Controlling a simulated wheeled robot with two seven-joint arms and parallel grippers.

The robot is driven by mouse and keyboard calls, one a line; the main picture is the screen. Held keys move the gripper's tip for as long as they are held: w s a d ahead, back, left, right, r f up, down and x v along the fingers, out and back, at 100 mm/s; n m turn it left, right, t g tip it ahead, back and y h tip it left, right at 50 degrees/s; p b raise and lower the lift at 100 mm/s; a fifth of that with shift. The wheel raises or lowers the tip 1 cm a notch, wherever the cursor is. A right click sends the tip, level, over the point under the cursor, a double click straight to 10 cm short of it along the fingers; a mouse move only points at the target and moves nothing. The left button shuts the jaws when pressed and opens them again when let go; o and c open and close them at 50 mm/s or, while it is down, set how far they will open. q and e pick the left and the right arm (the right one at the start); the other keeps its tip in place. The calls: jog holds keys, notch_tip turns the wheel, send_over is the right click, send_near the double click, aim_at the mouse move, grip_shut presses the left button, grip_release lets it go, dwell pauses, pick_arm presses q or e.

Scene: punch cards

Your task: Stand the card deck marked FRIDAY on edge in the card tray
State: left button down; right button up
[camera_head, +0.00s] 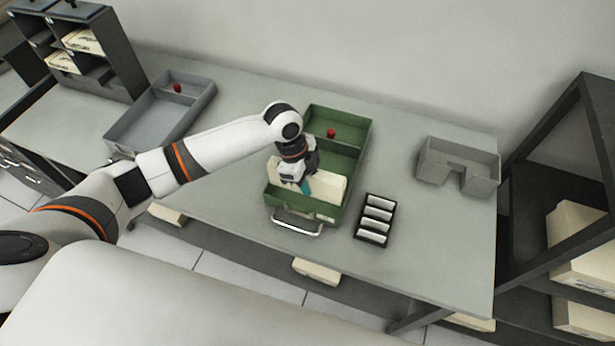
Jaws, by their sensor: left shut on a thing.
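A green tray (356,162) with a metal handle at its front sits in the middle of the table, with a divider between its compartments. Cream card decks (331,187) are in its front compartment. My left gripper (303,184) points down into that compartment and is shut on a card deck, mostly hidden by the gripper. A small teal patch shows beside the fingers. I cannot read the FRIDAY marking on any deck. My right gripper is not in view.
A grey tray (200,104) with a red knob is at the left, near a dark shelf unit (122,66). A black rack (360,226) of white rolls and a grey notched bin (430,161) stand to the right. A dark shelf (556,139) borders the right side.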

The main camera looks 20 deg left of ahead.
pick_arm(q)
jog(key=shift+f, duration=0.25)
dwell(0.5)
jog(key=shift+f+b, duration=1.3)
jog(key=shift+f, duration=0.9)
jog(key=c, duration=1)
grip_release()
jog(key=shift+c, duration=0.2)
jog(key=b+v, duration=0.3)
jog(key=v, duration=0.8)
jog(key=shift+a+r, duration=0.15)
jog(key=shift+r, duration=0.35)
